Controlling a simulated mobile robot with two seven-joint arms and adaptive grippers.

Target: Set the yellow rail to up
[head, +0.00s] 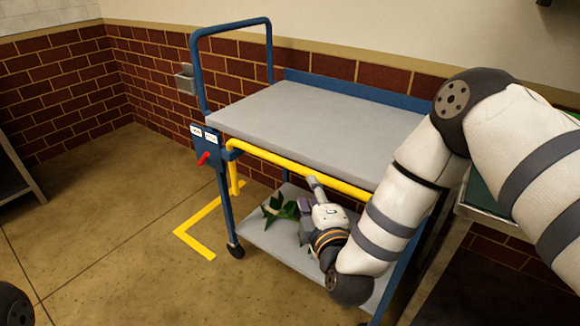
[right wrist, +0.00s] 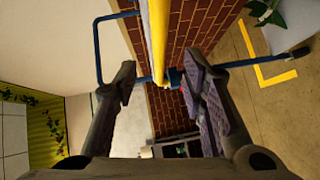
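The yellow rail (head: 300,168) runs along the front side of a blue-framed cart, just below its grey upper shelf. At its left end a yellow piece bends downward beside the blue post. My right gripper (head: 309,196) is just in front of and below the rail, near its middle. In the right wrist view my gripper (right wrist: 160,85) is open, and the rail (right wrist: 157,40) runs lengthwise in the gap between its fingers. Contact with the rail cannot be told. The rail's right end is hidden by my right arm. My left gripper is not in view.
A red lever (head: 203,158) sits on the cart's left post, under two small white labels. Green leaves (head: 279,209) lie on the lower shelf (head: 262,236), beside my gripper. Yellow tape (head: 192,240) marks the floor. A table stands at right behind my arm. The upper shelf (head: 310,115) is clear.

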